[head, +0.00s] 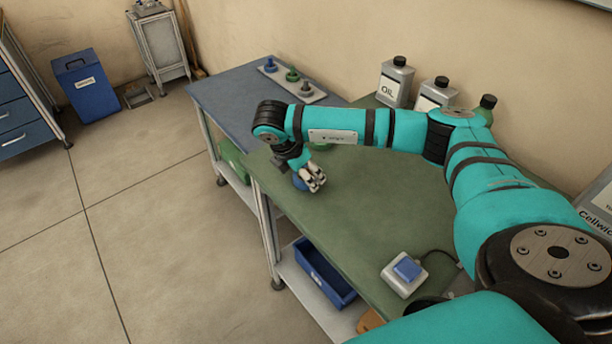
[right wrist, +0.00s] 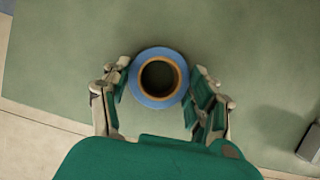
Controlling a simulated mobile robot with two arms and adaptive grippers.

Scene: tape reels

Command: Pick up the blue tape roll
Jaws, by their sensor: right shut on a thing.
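The blue tape roll (right wrist: 158,103) lies flat, with a brown core around an open centre, in the right wrist view. In the head view a small blue part of the roll (head: 299,183) shows beside my right gripper (head: 314,179), near the left edge of the green worktop (head: 375,215). In the right wrist view the fingers of my right gripper (right wrist: 161,78) are on both sides of the roll and shut on it. I cannot tell if the roll is off the worktop. My left gripper is not in view.
A blue-topped table (head: 225,95) behind holds a rack (head: 312,97) with spindles. An oil can (head: 395,82) and more containers stand along the wall. A box with a blue top (head: 406,268) sits at the worktop's front. The middle of the worktop is clear.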

